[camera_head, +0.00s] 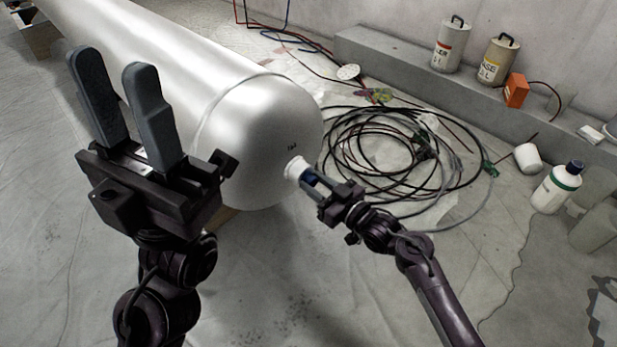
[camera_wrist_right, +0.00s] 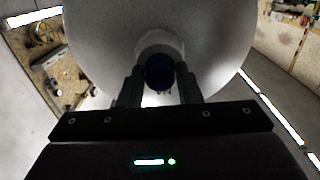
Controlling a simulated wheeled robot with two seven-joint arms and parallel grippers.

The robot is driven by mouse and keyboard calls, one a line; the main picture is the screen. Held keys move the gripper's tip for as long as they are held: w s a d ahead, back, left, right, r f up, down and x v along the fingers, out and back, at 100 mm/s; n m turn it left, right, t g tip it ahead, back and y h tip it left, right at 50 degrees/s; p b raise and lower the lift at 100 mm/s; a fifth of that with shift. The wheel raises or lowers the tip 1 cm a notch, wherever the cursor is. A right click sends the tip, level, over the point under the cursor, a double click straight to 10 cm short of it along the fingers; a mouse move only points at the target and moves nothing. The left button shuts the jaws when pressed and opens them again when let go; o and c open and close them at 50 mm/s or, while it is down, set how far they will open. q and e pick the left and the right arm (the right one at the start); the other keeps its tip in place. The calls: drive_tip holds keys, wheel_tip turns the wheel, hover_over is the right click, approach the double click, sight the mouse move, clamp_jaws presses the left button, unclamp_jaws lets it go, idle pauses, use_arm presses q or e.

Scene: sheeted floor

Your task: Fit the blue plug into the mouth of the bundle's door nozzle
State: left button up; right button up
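My right gripper (camera_head: 309,183) is shut on the blue plug (camera_wrist_right: 159,72) at the nozzle mouth. In the right wrist view the dark blue plug sits between both fingers and overlaps the nozzle. I cannot tell how far it is inside. My left gripper (camera_head: 111,64) is open and empty, in front of the cylinder.
Coiled black hoses (camera_head: 385,155) lie on the floor right of the dome. Canisters (camera_head: 451,45) and an orange box (camera_head: 516,90) stand on a concrete ledge (camera_head: 400,62). A white bottle (camera_head: 556,190) stands at the right. The sheeted floor in front is clear.

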sight(315, 184)
drive_tip(key=c, duration=0.5)
drive_tip(key=shift+s+d, duration=0.1)
drive_tip(key=shift+c, duration=0.2)
drive_tip(key=shift+p+v, duration=1.6)
drive_tip(key=shift+v, duration=0.5)
drive_tip(key=shift+p+v, duration=1.25)
drive_tip(key=shift+v, duration=0.75)
